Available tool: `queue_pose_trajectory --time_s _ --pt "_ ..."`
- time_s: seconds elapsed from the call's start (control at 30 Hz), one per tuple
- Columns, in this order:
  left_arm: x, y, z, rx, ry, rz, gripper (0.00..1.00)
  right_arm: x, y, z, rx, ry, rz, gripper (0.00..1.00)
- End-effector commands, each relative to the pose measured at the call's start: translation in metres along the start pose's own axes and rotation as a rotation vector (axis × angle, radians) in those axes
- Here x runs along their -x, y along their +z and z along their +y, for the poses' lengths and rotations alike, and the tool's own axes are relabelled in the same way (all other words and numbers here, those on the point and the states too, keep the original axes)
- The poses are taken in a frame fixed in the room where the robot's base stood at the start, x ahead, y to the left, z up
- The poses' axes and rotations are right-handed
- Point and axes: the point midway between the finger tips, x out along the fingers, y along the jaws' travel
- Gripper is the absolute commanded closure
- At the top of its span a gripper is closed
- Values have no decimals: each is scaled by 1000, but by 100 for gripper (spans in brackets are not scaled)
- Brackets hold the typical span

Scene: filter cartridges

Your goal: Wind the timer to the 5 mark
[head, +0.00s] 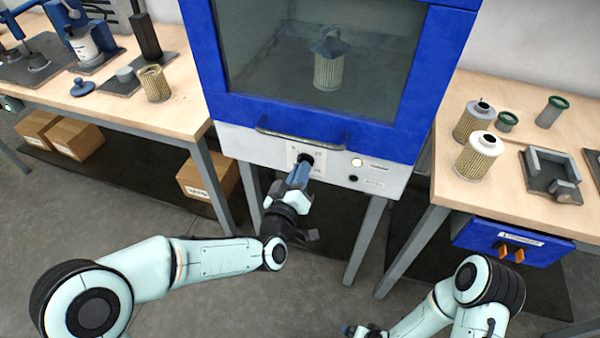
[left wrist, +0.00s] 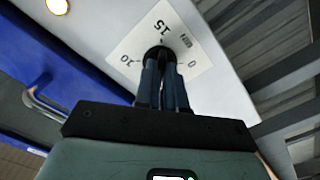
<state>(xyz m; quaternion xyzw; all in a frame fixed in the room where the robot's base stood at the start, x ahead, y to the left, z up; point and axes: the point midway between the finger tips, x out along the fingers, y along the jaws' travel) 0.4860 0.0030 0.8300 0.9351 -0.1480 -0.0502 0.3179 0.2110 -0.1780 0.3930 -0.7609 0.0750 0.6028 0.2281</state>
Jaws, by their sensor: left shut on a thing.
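The timer is a dark round knob (head: 305,158) on a white marked plate (head: 318,152), on the front panel below the cabinet door. My left gripper (head: 303,167) is shut on the knob from the front. In the left wrist view the blue fingers (left wrist: 162,85) close around the dark knob (left wrist: 158,53). The plate (left wrist: 208,52) shows 0, 15 and 10 around it; the 5 mark is hidden behind the gripper, and I cannot make out a pointer. My right gripper (head: 358,330) is low at the bottom edge, away from everything, its fingers too small to judge.
The blue cabinet (head: 214,90) has a glass door with a handle (head: 300,138) just above the timer and a filter cartridge (head: 328,72) inside. A pale lamp (head: 357,162) and a black button (head: 353,178) sit right of the timer. Benches with cartridges and fixtures flank it.

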Motion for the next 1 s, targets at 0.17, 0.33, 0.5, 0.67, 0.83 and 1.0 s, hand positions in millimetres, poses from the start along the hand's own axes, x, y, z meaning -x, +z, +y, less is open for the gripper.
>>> queue_pose_trajectory --time_s 0.17,0.33,0.5,0.67,0.83,1.0 --pt "0 1 0 -11 -1 -2 100 0 1 1 -1 2 -4 0" --pt "0 1 0 -11 -1 -2 100 0 2 1 -1 2 -5 0" --pt "0 1 0 -10 -1 -2 74 0 2 1 -1 2 -5 0" --pt "0 0 0 -10 -1 -2 65 0 2 1 -1 2 -4 0" --pt "1 0 0 -10 0 -1 65 0 1 1 -1 2 -4 0" --pt "15 -1 0 -11 0 -1 65 2 -1 -1 1 -2 4 0"
